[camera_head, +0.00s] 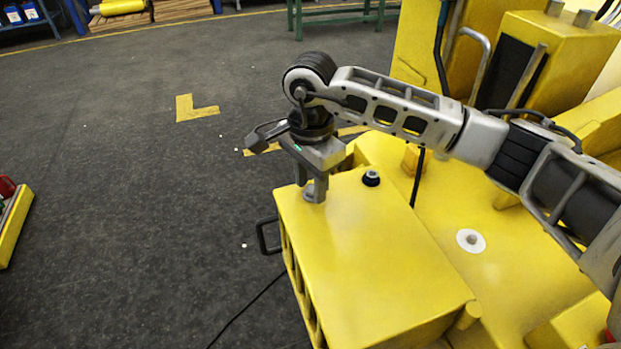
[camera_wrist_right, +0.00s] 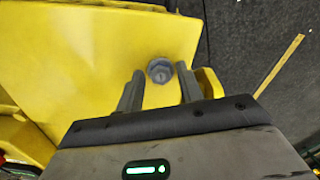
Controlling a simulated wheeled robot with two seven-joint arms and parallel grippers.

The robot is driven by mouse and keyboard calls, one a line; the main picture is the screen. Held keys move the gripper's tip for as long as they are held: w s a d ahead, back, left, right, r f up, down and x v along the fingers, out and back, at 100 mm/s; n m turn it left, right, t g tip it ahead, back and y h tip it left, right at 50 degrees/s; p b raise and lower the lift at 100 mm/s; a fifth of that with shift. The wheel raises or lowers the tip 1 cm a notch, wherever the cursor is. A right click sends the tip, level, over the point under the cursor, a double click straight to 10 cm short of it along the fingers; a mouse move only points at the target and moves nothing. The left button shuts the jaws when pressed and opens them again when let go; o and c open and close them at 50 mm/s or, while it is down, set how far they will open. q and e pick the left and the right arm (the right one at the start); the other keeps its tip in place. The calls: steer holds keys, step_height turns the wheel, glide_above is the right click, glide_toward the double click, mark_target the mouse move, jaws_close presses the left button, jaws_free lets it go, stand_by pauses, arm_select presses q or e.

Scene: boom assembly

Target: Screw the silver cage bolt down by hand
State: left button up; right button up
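The silver cage bolt (camera_wrist_right: 160,70) is a grey hex head on a yellow panel in the right wrist view. In the head view it cannot be told apart clearly from the fingers. My right gripper (camera_wrist_right: 159,72) points at the bolt, with one finger on each side and a small gap to each. It is open and holds nothing. In the head view, my right gripper (camera_head: 315,186) points down at the far left corner of the yellow box top (camera_head: 365,260). Whether the fingertips touch the panel cannot be told. My left gripper is not in view.
A black knob (camera_head: 371,178) stands on the box top, right of my gripper. A black handle (camera_head: 267,236) sticks out at the box's left side. Larger yellow machine parts (camera_head: 565,60) rise at the right. The dark floor (camera_head: 130,230) at the left is mostly clear.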

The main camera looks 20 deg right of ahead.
jaws_close()
